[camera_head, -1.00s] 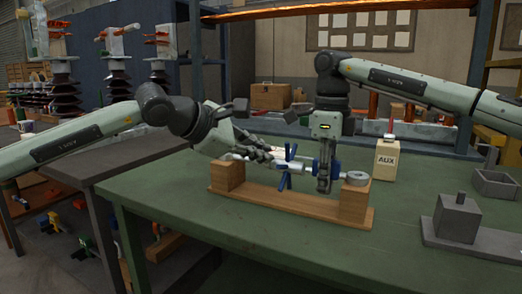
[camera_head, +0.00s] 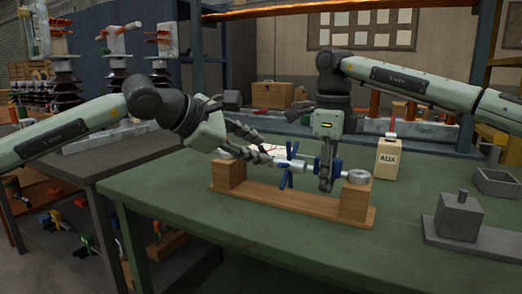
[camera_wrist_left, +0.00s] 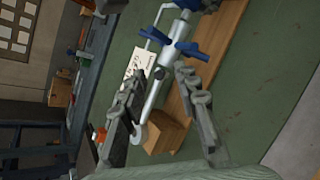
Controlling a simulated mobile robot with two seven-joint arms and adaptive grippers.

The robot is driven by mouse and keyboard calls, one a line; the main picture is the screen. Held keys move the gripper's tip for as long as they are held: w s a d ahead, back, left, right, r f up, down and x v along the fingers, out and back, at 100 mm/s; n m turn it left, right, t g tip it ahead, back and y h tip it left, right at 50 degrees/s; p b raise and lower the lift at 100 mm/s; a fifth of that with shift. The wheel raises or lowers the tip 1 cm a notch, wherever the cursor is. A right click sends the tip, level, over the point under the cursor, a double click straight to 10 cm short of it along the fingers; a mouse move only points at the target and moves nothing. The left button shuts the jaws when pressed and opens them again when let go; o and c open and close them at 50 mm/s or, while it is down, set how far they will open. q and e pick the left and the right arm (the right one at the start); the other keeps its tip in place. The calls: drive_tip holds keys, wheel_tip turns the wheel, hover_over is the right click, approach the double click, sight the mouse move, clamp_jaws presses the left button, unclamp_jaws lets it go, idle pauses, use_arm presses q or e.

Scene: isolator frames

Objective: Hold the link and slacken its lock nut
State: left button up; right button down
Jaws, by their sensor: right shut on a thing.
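The link is a pale metal rod (camera_head: 262,157) lying across two wooden blocks of a cradle, with a ring eye (camera_head: 356,175) at its right end. A blue winged nut (camera_head: 287,170), which looks like the lock nut, sits near its middle; it also shows in the left wrist view (camera_wrist_left: 180,47). My right gripper (camera_head: 325,182) points down and is shut on the link, right of the nut, between blue parts. My left gripper (camera_head: 270,152) is open left of the nut. In the left wrist view its fingers (camera_wrist_left: 163,75) appear either side of the rod (camera_wrist_left: 153,100), with no clear contact.
The wooden cradle (camera_head: 285,201) stands on the green table (camera_head: 230,222). An AUX box (camera_head: 388,160) is behind right. A grey block fixture (camera_head: 458,220) and an open grey tray (camera_head: 497,184) lie to the right. The table front is clear.

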use_arm(q)
drive_tip(key=v, duration=0.9)
drive_tip(key=shift+s+a+r, duration=0.15)
drive_tip(key=shift+s+a, duration=0.1)
drive_tip(key=shift+s, duration=0.05)
use_arm(e)
drive_tip(key=c, duration=1.3)
unclamp_jaws()
drive_tip(key=shift+r, duration=0.1)
